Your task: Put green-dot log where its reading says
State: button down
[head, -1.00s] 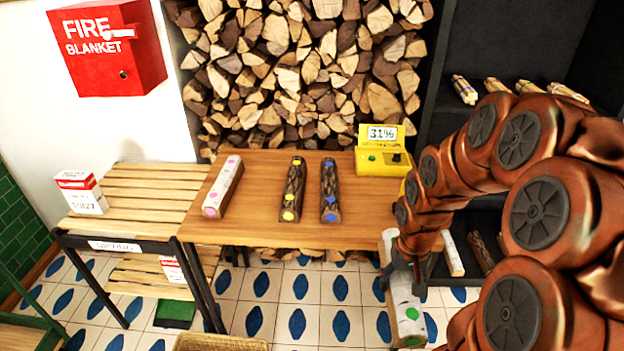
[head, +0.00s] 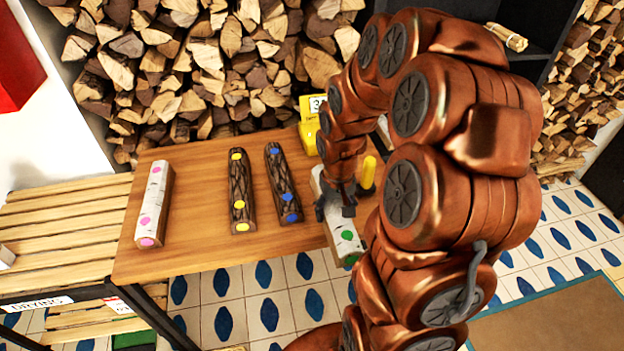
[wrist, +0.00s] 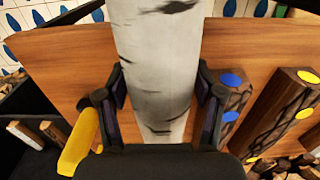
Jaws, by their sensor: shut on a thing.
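The green-dot log (head: 342,232) is pale birch with green dots, at the table's right end. My gripper (head: 337,200) is shut on it. In the wrist view the white log (wrist: 155,75) runs between the two fingers (wrist: 163,100). Its near end sticks out past the table's front edge; I cannot tell whether it touches the tabletop. The yellow meter (head: 309,132) stands behind it, mostly hidden by my arm; only a "3" shows on its display. A yellow upright piece (head: 368,172) is just right of the log.
On the wooden table (head: 200,195) lie a pink-dot birch log (head: 154,205), a yellow-dot dark log (head: 240,195) and a blue-dot dark log (head: 284,185). A slatted rack (head: 70,220) labelled DRYING (head: 38,304) stands at left. Dark shelves (head: 515,15) are at back right.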

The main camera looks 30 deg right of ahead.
jog(key=w+d+p, duration=0.1)
jog(key=w, duration=0.3)
jog(key=w+d+p, duration=0.1)
jog(key=w+d, duration=0.1)
jog(key=w, duration=0.2)
jog(key=w+d+f+p, duration=0.1)
jog(key=w+d, duration=0.1)
jog(key=w, duration=0.2)
jog(key=shift+d+p, duration=0.25)
jog(key=shift+p, duration=0.15)
jog(key=shift+f+p, duration=0.85)
jog(key=shift+f, duration=1)
jog(key=shift+f, duration=0.2)
jog(key=shift+c, duration=0.8)
grip_release()
jog(key=shift+r, duration=0.1)
